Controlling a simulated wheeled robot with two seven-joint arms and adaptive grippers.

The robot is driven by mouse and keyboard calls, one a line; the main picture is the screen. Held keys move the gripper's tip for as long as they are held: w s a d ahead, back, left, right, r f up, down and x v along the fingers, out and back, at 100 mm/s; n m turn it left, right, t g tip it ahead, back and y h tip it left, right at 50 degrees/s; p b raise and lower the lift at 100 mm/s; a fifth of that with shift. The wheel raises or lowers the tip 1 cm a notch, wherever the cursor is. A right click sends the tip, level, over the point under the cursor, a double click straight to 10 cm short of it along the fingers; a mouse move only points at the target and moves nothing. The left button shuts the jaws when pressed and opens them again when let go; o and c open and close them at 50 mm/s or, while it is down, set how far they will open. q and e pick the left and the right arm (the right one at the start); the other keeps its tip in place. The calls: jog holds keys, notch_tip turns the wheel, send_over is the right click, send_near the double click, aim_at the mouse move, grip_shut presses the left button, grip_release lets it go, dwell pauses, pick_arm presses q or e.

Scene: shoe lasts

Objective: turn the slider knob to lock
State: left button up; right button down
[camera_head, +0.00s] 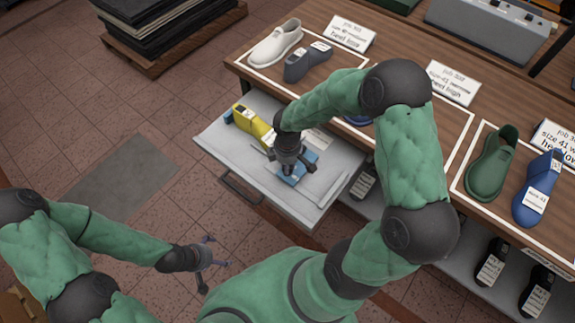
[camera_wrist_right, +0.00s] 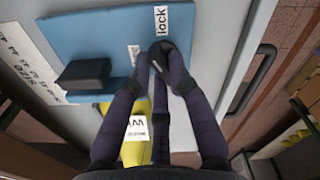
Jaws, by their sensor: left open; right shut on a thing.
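My right gripper (camera_head: 290,168) reaches down over the open drawer, and its fingers hide most of the blue plate (camera_head: 293,180) there. In the right wrist view the blue plate (camera_wrist_right: 110,35) carries a black block (camera_wrist_right: 84,73) and a black slider knob (camera_wrist_right: 160,50). My right gripper (camera_wrist_right: 160,68) is shut on the knob, which sits close to the white "lock" label (camera_wrist_right: 160,20). How far the knob is turned is hard to tell. My left gripper (camera_head: 208,258) is open and empty above the floor, well away from the drawer.
The drawer (camera_head: 215,140) stands pulled out below the wooden table (camera_head: 250,60). A yellow last (camera_head: 252,125) lies in it, left of my right gripper. White (camera_head: 275,45), green (camera_head: 490,165) and blue (camera_head: 538,190) shoes or lasts stand on the table. The floor around my left gripper is clear.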

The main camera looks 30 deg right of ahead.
jog(key=m+b, duration=0.2)
jog(key=m, duration=0.3)
jog(key=shift+s, duration=0.1)
jog(key=shift+m, duration=0.4)
jog(key=c, duration=1.1)
grip_release()
jog(key=shift+c, duration=0.2)
jog(key=shift+d, duration=0.1)
